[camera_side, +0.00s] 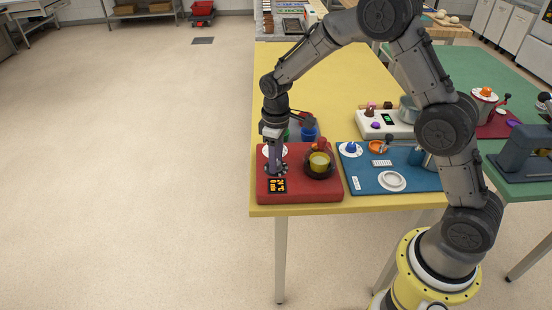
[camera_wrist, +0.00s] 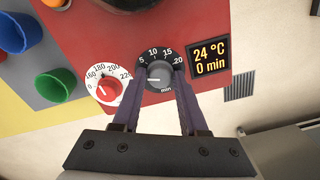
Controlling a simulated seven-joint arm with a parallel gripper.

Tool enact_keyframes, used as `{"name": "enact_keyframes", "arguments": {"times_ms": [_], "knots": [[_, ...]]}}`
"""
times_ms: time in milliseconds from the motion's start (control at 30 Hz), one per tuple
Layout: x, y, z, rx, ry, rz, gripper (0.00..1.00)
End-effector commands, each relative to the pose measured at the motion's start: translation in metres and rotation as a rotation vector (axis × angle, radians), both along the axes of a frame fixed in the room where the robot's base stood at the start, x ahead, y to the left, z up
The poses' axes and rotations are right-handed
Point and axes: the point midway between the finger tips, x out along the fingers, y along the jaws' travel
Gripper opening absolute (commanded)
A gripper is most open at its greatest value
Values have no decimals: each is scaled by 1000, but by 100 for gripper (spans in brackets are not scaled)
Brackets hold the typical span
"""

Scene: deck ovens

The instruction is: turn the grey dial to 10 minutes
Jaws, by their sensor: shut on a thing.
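The grey dial (camera_wrist: 158,74) sits on the red panel (camera_wrist: 92,30), on a black scale plate marked 5, 10, 15 and 20 with "min" below. My gripper (camera_wrist: 160,82) has its purple fingers on both sides of the dial and is shut on it. The display (camera_wrist: 210,57) beside it reads 24 °C and 0 min. In the side view my gripper (camera_side: 276,168) points down onto the red unit (camera_side: 325,193), just behind the display (camera_side: 277,185). The dial is hidden there by the fingers.
A red dial (camera_wrist: 109,89) on a white temperature scale is close beside the left finger. A blue mat (camera_side: 365,180) lies to the right.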

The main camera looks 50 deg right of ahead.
Motion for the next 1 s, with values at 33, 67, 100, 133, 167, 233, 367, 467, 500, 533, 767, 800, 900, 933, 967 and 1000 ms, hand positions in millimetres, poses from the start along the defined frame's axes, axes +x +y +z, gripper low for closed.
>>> {"name": "enact_keyframes", "arguments": {"times_ms": [33,67,100,133,167,233,367,467,500,533,767,800,900,933,967,1000], "knots": [[0,0,0,0,0,-5,0],[0,0,0,0,0,-10,0],[0,0,1,0,0,-18,0],[0,0,1,0,0,-27,0],[0,0,1,0,0,-38,0],[0,0,1,0,0,-68,0],[0,0,1,0,-1,-149,0],[0,0,1,0,0,-231,0],[0,0,1,0,-1,-266,0],[0,0,1,0,-1,-294,0],[0,0,1,0,-1,-513,0],[0,0,1,0,0,-551,0],[0,0,1,0,-1,-646,0],[0,0,1,0,-1,-675,0],[0,0,1,0,-1,-703,0],[0,0,1,0,-1,-741,0]]}}
